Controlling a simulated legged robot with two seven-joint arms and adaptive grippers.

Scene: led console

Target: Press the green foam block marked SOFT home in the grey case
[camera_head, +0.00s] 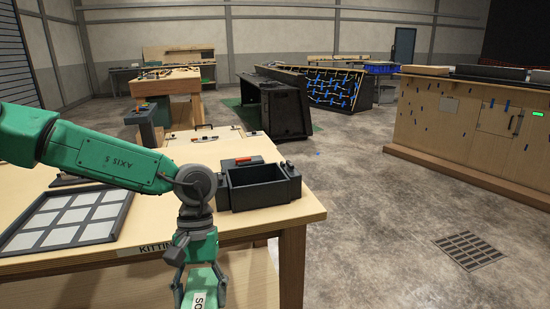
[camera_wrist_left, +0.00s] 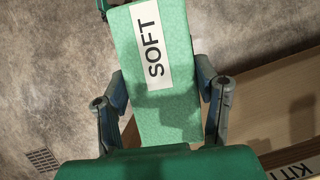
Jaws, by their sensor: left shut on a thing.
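The green foam block with a white SOFT label (camera_wrist_left: 176,105) is between the two fingers of my left gripper (camera_wrist_left: 163,108), which is shut on it. In the head view my left gripper (camera_head: 200,287) hangs in front of the table's near edge, over the floor. There the block (camera_head: 202,279) points downward and its lower end is cut off by the frame. A dark grey case (camera_head: 258,197) with an open, empty-looking cavity sits on the table, behind and to the right of the gripper. The block is apart from the case. My right gripper is not in view.
The wooden table (camera_head: 290,216) holds a dark tray with pale squares (camera_head: 72,217) at left. A red item (camera_head: 243,160) lies at the case's back rim. Concrete floor (camera_head: 370,240) is clear to the right. Benches and a wooden counter (camera_head: 465,135) stand farther off.

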